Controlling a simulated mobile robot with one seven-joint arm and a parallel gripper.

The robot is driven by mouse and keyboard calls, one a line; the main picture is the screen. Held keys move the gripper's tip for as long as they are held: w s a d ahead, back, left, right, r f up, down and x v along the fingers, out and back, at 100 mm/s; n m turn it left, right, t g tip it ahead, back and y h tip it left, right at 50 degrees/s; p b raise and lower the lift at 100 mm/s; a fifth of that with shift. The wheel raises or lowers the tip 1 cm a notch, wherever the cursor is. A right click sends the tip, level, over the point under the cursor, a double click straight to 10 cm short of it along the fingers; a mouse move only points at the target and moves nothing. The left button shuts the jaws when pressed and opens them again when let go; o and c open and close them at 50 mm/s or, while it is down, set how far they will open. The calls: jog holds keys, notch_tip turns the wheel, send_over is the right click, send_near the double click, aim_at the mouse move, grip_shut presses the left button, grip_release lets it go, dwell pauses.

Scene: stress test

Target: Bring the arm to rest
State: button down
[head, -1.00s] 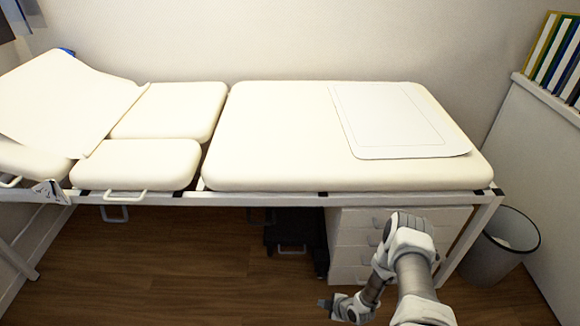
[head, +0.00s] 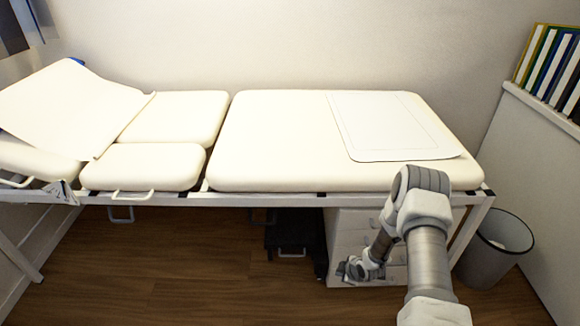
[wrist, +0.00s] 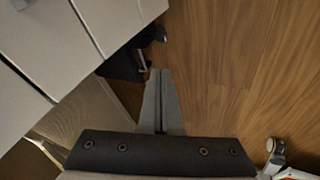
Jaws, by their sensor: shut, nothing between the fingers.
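My arm is in the lower right of the head view, bent at the elbow, with the forearm hanging down and to the left. My gripper (head: 345,270) is at its end, in front of the white drawer unit under the couch. In the wrist view my gripper (wrist: 159,74) is shut and empty, its two fingers side by side above the floor. I cannot tell whether my arm touches the couch edge or the drawers.
A cream examination couch (head: 275,155) spans the back, with a white mat (head: 375,120) on it. The drawer unit (head: 343,235) and a dark object (head: 290,240) are below it. A grey bin (head: 490,255) stands right. Wooden floor (head: 180,270) is open at left.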

jog(key=w+d+r+m+h, duration=0.1)
jog(key=d+r+m+h, duration=0.15)
jog(key=r, duration=1.35)
jog(key=w+d+r+m+h, duration=0.1)
jog(key=r+m, duration=0.2)
jog(key=r, duration=1.4)
jog(key=s+a+r+m, duration=0.2)
jog(key=s+r+m, duration=0.3)
jog(key=s+r, duration=1.05)
jog(key=s+a+r+m, duration=0.2)
jog(key=s+r, duration=0.1)
jog(key=s, duration=0.5)
jog(key=s+a+r+m, duration=0.2)
jog(key=s+a+r, duration=0.1)
jog(key=s, duration=0.5)
notch_tip(320, 180, up, 22)
jog(key=p, duration=2.2)
jog(key=shift+d+r+y, duration=0.15)
jog(key=shift+d+y, duration=0.1)
jog(key=shift+y, duration=0.2)
